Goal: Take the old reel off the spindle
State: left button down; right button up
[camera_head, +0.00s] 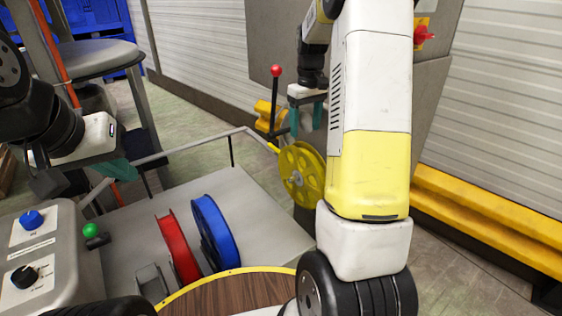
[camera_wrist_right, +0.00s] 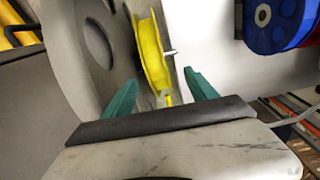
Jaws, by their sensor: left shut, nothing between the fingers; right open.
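The yellow reel (camera_head: 301,174) stands upright beside the grey table, partly hidden by my right arm. In the right wrist view the reel (camera_wrist_right: 152,52) is seen nearly edge-on between the finger directions, with a short metal pin, likely the spindle (camera_wrist_right: 169,52), at its right side. My right gripper (camera_head: 305,114) is open and empty above the reel in the head view. Its teal fingers spread either side of the reel in the wrist view (camera_wrist_right: 160,77); I cannot tell the remaining distance. My left gripper (camera_head: 118,172) is shut and empty at the left, away from the reel.
A red reel (camera_head: 177,249) and a blue reel (camera_head: 215,233) stand on the grey table (camera_head: 270,222). A red-knobbed lever (camera_head: 276,73) rises behind the yellow reel. A control box (camera_head: 40,262) is front left, a round wooden top (camera_head: 225,294) in front. A yellow rail (camera_head: 480,215) runs right.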

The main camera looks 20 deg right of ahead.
jog(key=shift+w+d+f, duration=0.25)
jog(key=shift+w+f, duration=0.6)
jog(key=shift+f, duration=0.05)
send_near(303, 176)
jog(key=w+f, duration=0.2)
jog(key=f, duration=0.1)
jog(key=w+d+f, duration=0.1)
jog(key=f, duration=0.1)
jog(key=shift+w+f, duration=0.25)
jog(key=shift+w, duration=0.05)
grip_shut()
